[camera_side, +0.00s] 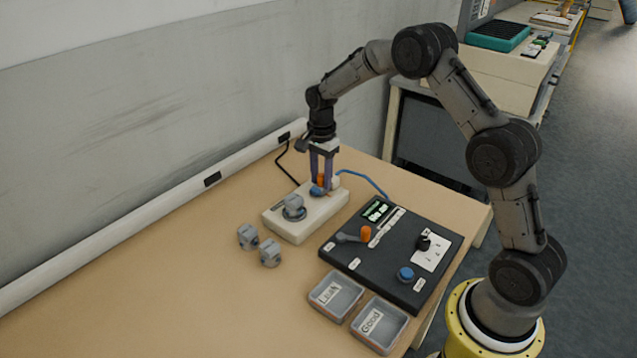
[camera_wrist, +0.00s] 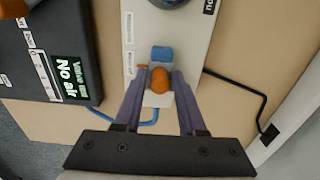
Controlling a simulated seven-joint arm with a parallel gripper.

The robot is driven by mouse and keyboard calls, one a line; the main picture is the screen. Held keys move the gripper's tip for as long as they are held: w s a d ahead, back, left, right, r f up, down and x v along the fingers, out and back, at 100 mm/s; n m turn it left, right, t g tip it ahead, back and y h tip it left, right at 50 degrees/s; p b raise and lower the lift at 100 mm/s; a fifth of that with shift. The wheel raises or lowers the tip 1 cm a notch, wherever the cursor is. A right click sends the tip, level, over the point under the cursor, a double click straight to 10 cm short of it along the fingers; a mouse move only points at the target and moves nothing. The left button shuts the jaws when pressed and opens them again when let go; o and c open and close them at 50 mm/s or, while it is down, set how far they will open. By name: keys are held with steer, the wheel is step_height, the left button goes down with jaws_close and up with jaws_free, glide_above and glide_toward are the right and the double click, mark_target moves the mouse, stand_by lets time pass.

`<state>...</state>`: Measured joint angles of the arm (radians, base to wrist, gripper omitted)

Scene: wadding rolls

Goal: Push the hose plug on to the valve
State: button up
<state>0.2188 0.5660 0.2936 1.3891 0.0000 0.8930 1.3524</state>
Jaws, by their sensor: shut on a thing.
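The hose plug (camera_wrist: 161,53) has a blue nose and an orange grip, with a white block behind it and a blue hose leading away. It also shows on the beige fixture in the side view (camera_side: 317,191). My gripper (camera_wrist: 159,80) points down over the fixture and is shut on the orange grip. A grey valve (camera_side: 293,203) sits in the round seat at the fixture's near left end. The blue nose points towards that valve, with a gap between them. In the wrist view only the dark edge of the seat area shows at the top.
Two loose grey valves (camera_side: 248,236) (camera_side: 270,252) stand on the table (camera_side: 180,290) left of the fixture. A black control panel (camera_side: 340,251) lies to the right; its display reads "No air" (camera_wrist: 70,78). Trays marked Leak (camera_side: 335,309) and Good (camera_side: 394,341) sit in front.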

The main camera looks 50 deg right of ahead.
steer(key=shift+a, duration=2.4)
steer(key=o, duration=0.7)
step_height(320, 180, up, 7)
